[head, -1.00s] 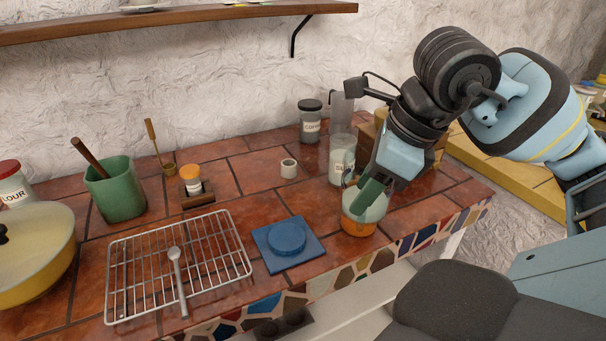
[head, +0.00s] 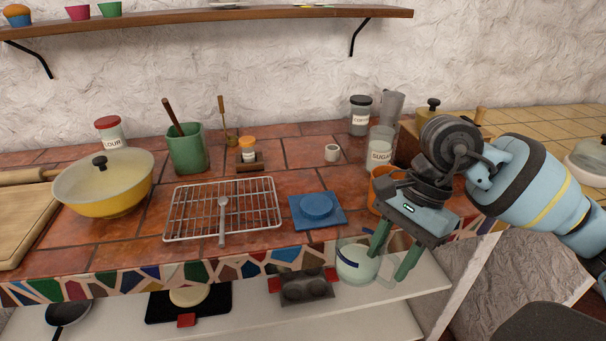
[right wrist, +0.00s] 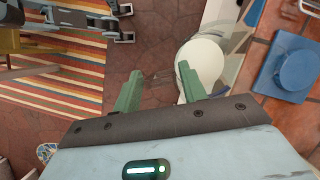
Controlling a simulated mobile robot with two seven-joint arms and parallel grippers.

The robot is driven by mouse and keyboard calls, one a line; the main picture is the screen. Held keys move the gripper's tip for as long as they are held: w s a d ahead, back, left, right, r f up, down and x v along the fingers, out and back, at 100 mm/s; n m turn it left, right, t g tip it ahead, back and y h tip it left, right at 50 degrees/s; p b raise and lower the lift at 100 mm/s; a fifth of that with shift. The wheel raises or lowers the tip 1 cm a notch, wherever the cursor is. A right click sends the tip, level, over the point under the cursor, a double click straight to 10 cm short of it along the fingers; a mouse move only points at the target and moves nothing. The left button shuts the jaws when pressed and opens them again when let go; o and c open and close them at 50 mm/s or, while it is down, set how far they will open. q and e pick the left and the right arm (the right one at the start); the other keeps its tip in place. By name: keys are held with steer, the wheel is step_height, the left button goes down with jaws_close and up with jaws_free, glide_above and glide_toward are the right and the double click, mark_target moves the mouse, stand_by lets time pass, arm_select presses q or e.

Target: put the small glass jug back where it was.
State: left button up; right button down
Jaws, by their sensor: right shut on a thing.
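The small glass jug (head: 352,262) is see-through with pale contents. In the head view it hangs in front of the counter's mosaic edge, above the lower white shelf. My right gripper (head: 394,250) has its green fingers at the jug's right side and is shut on it, seemingly by the handle; the exact contact is unclear. In the right wrist view the gripper (right wrist: 158,88) shows both fingers, with a pale round shape beside the right one, probably the jug.
An orange pot (head: 376,192) stands at the counter's edge behind my right gripper, with the sugar jar (head: 380,152) behind it. A blue square piece (head: 318,222) and a wire rack (head: 178,226) lie left.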

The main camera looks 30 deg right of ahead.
steer(key=a+f+n+g+h, duration=0.3)
steer(key=a+f+n, duration=0.5)
steer(key=n, duration=0.8)
steer(key=shift+a+g+h, duration=0.15)
steer(key=shift+g+h, duration=0.25)
